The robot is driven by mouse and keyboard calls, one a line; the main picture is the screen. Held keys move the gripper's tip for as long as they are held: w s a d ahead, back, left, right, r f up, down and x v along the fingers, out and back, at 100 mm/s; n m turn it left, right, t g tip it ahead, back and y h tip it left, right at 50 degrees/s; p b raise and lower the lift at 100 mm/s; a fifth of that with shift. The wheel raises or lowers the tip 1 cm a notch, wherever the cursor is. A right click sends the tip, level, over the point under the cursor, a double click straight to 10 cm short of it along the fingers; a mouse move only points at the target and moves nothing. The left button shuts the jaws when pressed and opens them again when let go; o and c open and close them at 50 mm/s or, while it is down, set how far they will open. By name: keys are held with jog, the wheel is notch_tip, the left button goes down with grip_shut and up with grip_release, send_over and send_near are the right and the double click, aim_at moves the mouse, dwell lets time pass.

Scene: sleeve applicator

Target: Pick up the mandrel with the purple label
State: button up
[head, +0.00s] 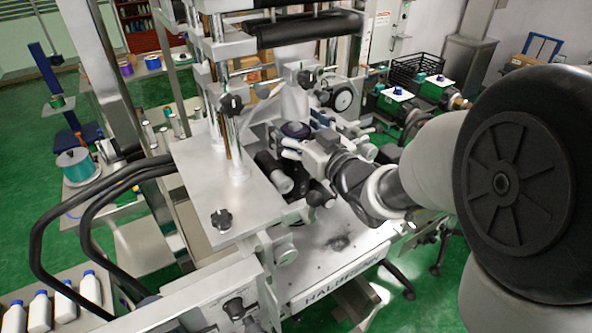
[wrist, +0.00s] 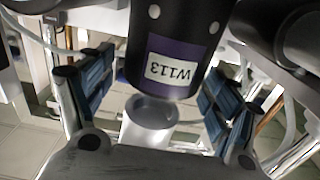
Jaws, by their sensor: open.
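The mandrel with the purple label (wrist: 150,35) is a dark cylinder in the upper middle of the wrist view. My gripper (wrist: 158,75) is open, with blue-padded fingers apart on the left and right of the mandrel's near end. I see no clear contact between pads and mandrel. A pale, hollow cylindrical post (wrist: 150,118) shows just below the mandrel's end. In the head view, a dark round piece with a purple tint (head: 295,130) sits beside my gripper (head: 292,150), partly hidden by it.
The machine's metal plate (head: 225,175) with posts and a knob stands left of my gripper. A black roller (head: 305,29) lies above. Black hoses (head: 85,215) loop at the left. White bottles (head: 90,287) stand at the lower left.

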grip_shut()
dwell(1.0)
